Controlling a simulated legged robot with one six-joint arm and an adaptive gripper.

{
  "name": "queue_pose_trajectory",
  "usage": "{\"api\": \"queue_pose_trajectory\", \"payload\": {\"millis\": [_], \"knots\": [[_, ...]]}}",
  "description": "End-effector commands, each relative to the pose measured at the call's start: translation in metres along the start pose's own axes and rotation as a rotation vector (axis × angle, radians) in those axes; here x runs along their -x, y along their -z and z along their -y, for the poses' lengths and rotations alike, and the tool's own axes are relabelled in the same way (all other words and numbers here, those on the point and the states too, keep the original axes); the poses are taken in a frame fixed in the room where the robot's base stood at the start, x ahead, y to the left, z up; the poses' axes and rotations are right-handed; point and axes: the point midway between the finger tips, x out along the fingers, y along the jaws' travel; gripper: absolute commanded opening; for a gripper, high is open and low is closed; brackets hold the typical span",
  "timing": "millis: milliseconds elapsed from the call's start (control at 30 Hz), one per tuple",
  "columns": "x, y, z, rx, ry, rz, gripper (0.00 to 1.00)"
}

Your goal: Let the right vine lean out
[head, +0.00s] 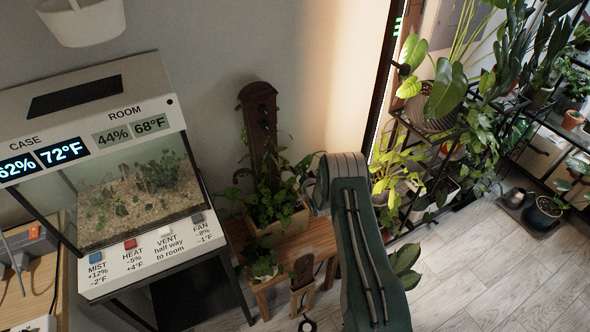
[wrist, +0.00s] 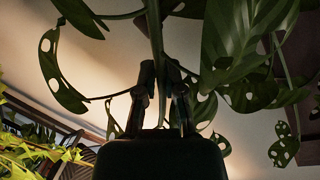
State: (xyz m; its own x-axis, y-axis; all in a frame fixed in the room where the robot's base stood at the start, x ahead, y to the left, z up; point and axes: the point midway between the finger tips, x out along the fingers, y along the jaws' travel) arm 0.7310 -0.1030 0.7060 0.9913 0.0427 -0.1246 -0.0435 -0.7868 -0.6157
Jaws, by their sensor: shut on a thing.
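A dark brown wooden post (head: 262,135) with dark knobs or holes on its face stands upright in a wooden planter box (head: 292,222). Leafy vines (head: 275,208) grow around its lower part. In the wrist view my gripper (wrist: 162,72) is shut on a green vine stem (wrist: 156,35) that rises between its fingers. Large leaves with holes (wrist: 232,45) hang around it. In the head view my arm covers the planter's right side and hides my fingertips. The held stem appears to be at the post's right; how far it leans I cannot tell.
A glass case (head: 140,190) with readouts and buttons stands left. Shelves of potted plants (head: 440,125) stand right. Floor (head: 480,260) is clear at lower right.

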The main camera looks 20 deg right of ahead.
Motion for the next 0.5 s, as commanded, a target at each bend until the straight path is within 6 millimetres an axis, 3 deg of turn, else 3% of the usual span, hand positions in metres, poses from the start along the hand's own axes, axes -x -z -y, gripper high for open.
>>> {"api": "queue_pose_trajectory", "payload": {"millis": [500], "knots": [[-0.004, 0.002, -0.013, -0.088, 0.004, 0.012, 0.0]]}}
